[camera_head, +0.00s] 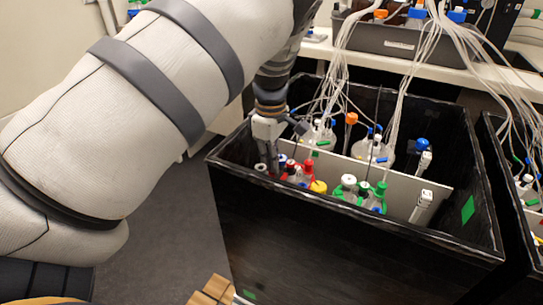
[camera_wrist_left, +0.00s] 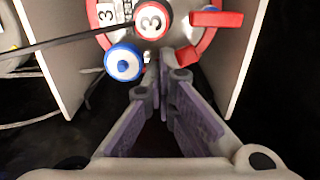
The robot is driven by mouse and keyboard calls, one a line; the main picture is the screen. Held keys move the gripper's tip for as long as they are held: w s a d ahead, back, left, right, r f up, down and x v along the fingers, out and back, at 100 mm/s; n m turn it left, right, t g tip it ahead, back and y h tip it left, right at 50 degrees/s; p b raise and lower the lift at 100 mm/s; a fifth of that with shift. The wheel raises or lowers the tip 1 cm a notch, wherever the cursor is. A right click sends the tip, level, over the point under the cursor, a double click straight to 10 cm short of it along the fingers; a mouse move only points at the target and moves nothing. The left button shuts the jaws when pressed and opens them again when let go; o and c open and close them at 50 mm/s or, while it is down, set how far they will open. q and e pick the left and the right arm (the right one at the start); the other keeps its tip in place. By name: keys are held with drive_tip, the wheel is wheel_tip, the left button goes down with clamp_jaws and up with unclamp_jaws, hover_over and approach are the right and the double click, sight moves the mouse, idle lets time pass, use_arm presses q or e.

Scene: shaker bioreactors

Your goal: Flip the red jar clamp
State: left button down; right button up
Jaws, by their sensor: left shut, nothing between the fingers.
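My left gripper (camera_head: 268,168) reaches down into the black bin (camera_head: 350,235) at its left end, above the red-fitted jar. In the left wrist view, my left gripper (camera_wrist_left: 163,68) is shut and empty, with its fingertips close together. A red clamp lever (camera_wrist_left: 217,19) sticks out to the right of the cap; a shorter red piece (camera_wrist_left: 188,55) lies right beside the fingertips. Whether they touch is unclear. Red parts (camera_head: 308,165) also show in the head view. My right gripper is not in view.
A blue-and-white cap (camera_wrist_left: 123,62) sits left of the fingertips. Pale divider walls (camera_wrist_left: 245,50) flank the jar. Green-fitted jars (camera_head: 348,181) and a yellow cap (camera_head: 318,187) stand to the right. White tubes (camera_head: 400,70) hang down from the shelf.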

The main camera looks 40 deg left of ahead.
use_arm(q)
drive_tip(key=shift+r+p, duration=1.25)
drive_tip(key=shift+r, duration=2.3)
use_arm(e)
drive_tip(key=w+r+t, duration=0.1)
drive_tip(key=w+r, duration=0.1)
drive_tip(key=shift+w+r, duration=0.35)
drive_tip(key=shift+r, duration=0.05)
use_arm(q)
drive_tip(key=shift+f, duration=0.1)
